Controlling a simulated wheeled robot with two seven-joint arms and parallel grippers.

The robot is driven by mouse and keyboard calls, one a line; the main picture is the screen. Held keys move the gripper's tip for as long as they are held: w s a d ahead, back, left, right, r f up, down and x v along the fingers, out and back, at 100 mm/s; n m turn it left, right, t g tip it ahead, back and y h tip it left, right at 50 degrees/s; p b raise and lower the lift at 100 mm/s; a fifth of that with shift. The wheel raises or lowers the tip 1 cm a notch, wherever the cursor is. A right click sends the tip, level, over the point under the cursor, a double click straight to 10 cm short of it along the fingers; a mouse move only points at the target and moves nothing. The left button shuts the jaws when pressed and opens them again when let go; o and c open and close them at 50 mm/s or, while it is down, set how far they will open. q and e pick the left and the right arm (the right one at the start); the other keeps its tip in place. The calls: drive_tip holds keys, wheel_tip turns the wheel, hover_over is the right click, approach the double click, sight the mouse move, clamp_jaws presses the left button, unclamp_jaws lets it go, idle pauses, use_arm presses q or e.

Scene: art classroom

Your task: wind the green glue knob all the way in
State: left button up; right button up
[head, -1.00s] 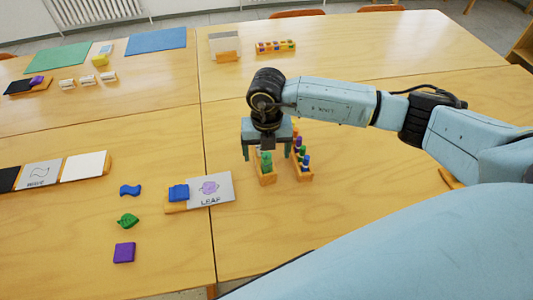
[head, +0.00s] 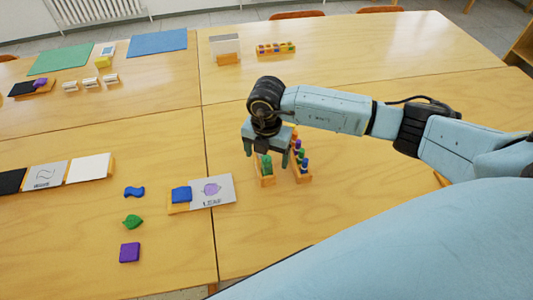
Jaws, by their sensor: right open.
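The green glue piece (head: 267,164) stands in a small orange holder (head: 267,181) at the middle of the table; its knob cannot be told apart at this size. My right gripper (head: 265,150) points down over this holder, its fingers apart, one to the left of and one to the right of the green piece. The gripper hides the back of the holder, and I cannot tell whether a finger touches anything. My left gripper is not in view.
A second orange rack (head: 302,173) with several coloured pieces stands close to the right. Loose blue, green and purple shapes (head: 130,252) lie further left. The table's right side is clear.

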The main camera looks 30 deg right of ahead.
drive_tip(key=m+p, duration=0.3)
drive_tip(key=m, duration=0.2)
drive_tip(key=shift+m, duration=0.6)
drive_tip(key=shift+p, duration=0.35)
drive_tip(key=c, duration=1.5)
